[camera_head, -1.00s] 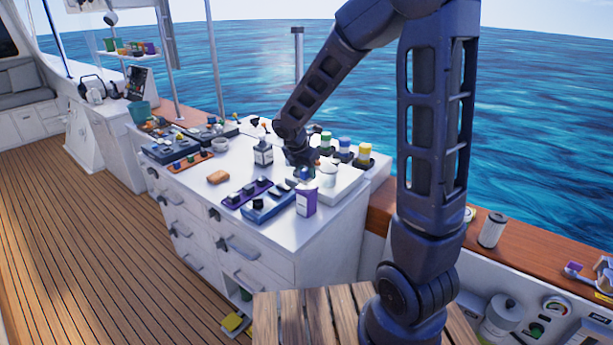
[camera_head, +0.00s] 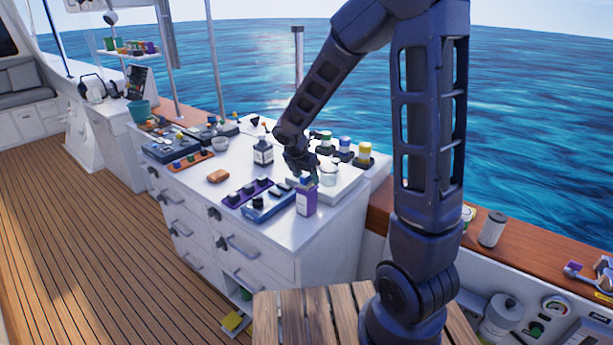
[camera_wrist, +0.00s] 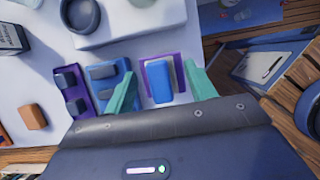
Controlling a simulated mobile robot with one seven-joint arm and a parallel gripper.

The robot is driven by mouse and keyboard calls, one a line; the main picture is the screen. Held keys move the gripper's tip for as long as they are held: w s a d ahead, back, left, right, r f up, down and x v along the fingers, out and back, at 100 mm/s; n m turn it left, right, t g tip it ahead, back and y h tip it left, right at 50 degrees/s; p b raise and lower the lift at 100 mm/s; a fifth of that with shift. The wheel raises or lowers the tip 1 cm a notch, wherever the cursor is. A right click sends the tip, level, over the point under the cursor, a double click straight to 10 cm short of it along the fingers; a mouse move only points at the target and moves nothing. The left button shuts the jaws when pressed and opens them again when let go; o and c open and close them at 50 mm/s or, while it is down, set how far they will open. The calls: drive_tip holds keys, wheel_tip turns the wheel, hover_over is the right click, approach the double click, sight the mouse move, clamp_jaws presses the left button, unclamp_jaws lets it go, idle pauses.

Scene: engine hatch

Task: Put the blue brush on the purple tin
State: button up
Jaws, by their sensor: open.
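The purple tin (camera_head: 306,203) stands near the right front corner of the white cabinet top. The blue brush (camera_wrist: 160,82) lies over the tin's top, and the tin's purple rim (camera_wrist: 181,68) shows around it in the wrist view. My gripper (camera_wrist: 161,92) is open, with one teal finger on each side of the brush and a visible gap on both sides. In the head view my gripper (camera_head: 302,174) is just above the tin, and the brush is a small blue patch there, partly hidden.
Left of the tin are a blue tray (camera_head: 255,215) and a purple tray (camera_head: 233,200) with dark blocks. A glass jar (camera_head: 328,174) and several capped jars are behind. The cabinet edge is close.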

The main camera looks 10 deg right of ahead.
drive_tip(key=v, duration=1.1)
drive_tip(key=s+d+r+m+y, duration=0.1)
drive_tip(key=s+d+r+m, duration=0.3)
drive_tip(key=s+d+m, duration=0.5)
drive_tip(key=s+d+r+m+t+y, duration=0.1)
drive_tip(key=s+d+r+m, duration=0.3)
drive_tip(key=s+d+m, duration=0.6)
drive_tip(key=shift+d+m+y, duration=0.6)
drive_tip(key=shift+m, duration=3.4)
drive_tip(key=shift+s+r, duration=0.1)
